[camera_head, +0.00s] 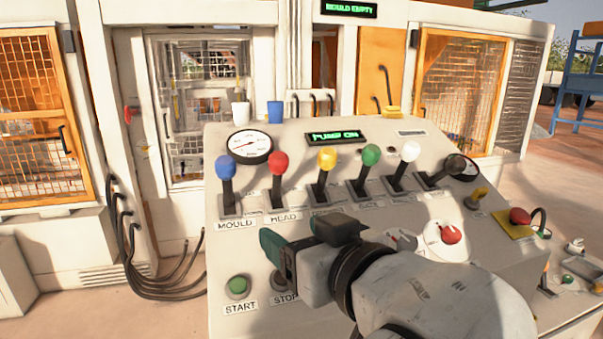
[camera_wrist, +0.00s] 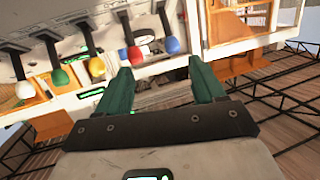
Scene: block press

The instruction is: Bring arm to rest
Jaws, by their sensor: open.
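My gripper (camera_head: 275,252) reaches in from the lower right in the head view, in front of the control console (camera_head: 560,325). Its two green fingers (camera_wrist: 157,88) are apart and hold nothing in the wrist view. It is close to the STOP label, and the button there is mostly hidden behind it. Levers with blue (camera_head: 226,167), red (camera_head: 278,162), yellow (camera_head: 327,158), green (camera_head: 371,154) and white (camera_head: 410,151) knobs stand in a row above it. A green START button (camera_head: 238,286) is left of the gripper. A display (camera_head: 338,137) reads PUMP ON.
A red knob on a white round base (camera_head: 447,236) is right of my wrist, close to my arm. A red button on a yellow plate (camera_head: 520,217) sits farther right. Cables (camera_head: 125,255) hang at left.

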